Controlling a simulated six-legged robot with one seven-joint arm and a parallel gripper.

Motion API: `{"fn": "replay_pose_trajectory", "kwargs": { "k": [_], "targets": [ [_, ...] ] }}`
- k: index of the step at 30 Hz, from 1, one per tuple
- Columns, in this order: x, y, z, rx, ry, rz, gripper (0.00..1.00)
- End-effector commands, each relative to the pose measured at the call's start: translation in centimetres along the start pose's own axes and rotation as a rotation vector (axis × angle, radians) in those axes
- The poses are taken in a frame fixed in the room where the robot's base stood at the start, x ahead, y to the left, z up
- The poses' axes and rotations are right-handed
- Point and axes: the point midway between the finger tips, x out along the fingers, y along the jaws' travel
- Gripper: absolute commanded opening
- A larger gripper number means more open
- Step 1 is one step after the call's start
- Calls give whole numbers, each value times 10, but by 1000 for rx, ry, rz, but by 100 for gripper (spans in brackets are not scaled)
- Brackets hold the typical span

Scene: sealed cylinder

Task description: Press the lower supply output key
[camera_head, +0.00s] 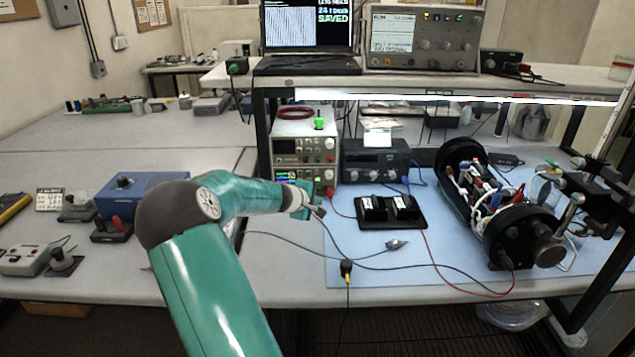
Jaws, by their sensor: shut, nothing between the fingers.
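Two grey power supplies are stacked under the shelf at the middle of the bench. The upper supply (304,148) has a dark display and red knobs or terminals. My gripper (319,212) is shut and empty, at the right side of the lower supply's front. I cannot tell whether the fingertips touch the supply. The output key is too small or hidden to make out.
A dark instrument (375,160) stands right of the supplies. A black tray (391,213) and loose cables lie in front on the blue mat (370,278). An open cylinder (495,205) with wiring is at the right. A blue box (140,190) sits left of my arm.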

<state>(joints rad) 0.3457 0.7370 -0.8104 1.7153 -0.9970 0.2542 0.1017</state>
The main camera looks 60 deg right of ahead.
Motion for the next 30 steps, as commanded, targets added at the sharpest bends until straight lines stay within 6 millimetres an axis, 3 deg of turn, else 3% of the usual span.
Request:
{"fn": "replay_pose_trajectory", "kwargs": {
  "k": [12,30],
  "targets": [
    [4,3,-4,2,1,-1,0],
    [55,39,-40,3,-1,-1,0]
  ]
}}
